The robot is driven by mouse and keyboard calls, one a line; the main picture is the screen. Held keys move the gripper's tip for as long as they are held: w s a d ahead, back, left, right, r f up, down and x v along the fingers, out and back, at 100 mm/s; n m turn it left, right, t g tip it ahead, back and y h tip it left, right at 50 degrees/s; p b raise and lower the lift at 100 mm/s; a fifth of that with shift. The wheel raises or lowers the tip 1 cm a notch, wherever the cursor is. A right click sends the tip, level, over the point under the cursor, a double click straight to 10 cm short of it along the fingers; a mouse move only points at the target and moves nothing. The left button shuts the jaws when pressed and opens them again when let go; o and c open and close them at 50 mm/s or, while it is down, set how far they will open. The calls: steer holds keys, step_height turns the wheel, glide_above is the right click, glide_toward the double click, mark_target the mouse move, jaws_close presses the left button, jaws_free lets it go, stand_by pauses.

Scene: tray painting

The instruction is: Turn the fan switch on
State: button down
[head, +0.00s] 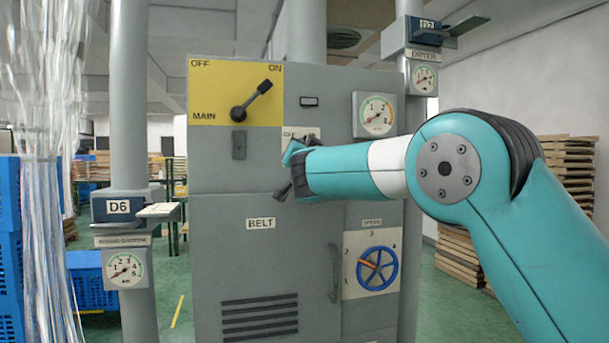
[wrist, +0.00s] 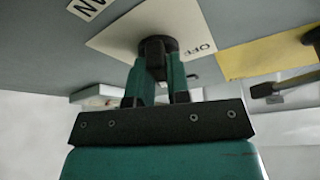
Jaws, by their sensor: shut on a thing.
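The fan switch is a dark knob (wrist: 157,46) on a white plate (wrist: 118,38) on the grey cabinet face; OFF is printed near one edge of the plate. A label beside the plate shows only its last letters. My gripper (wrist: 157,78) is shut on the knob, with a green finger on either side. In the head view, my gripper (head: 288,172) is against the cabinet and hides the knob. Only the top of the white plate (head: 300,133) shows there, with part of its lettering. The knob's exact pointing direction cannot be told.
The MAIN lever (head: 252,101) on the yellow plate (head: 215,75) points up right toward ON. A small dark indicator (head: 309,101) and a gauge (head: 375,114) sit right of it. A blue handwheel (head: 377,268) is lower right. Posts flank the cabinet.

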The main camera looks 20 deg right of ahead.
steer(key=shift+a+m+g+h+b, duration=0.1)
steer(key=shift+m+g+h+b, duration=0.45)
steer(key=shift+m, duration=0.9)
steer(key=shift+m+g+h+b, duration=0.25)
steer(key=shift+m+h+b, duration=0.5)
steer(key=shift+m, duration=0.7)
steer(key=shift+r, duration=0.1)
steer(key=c, duration=1.1)
jaws_free()
steer(key=b+v, duration=0.6)
steer(key=v, duration=1.1)
steer(key=shift+s, duration=0.2)
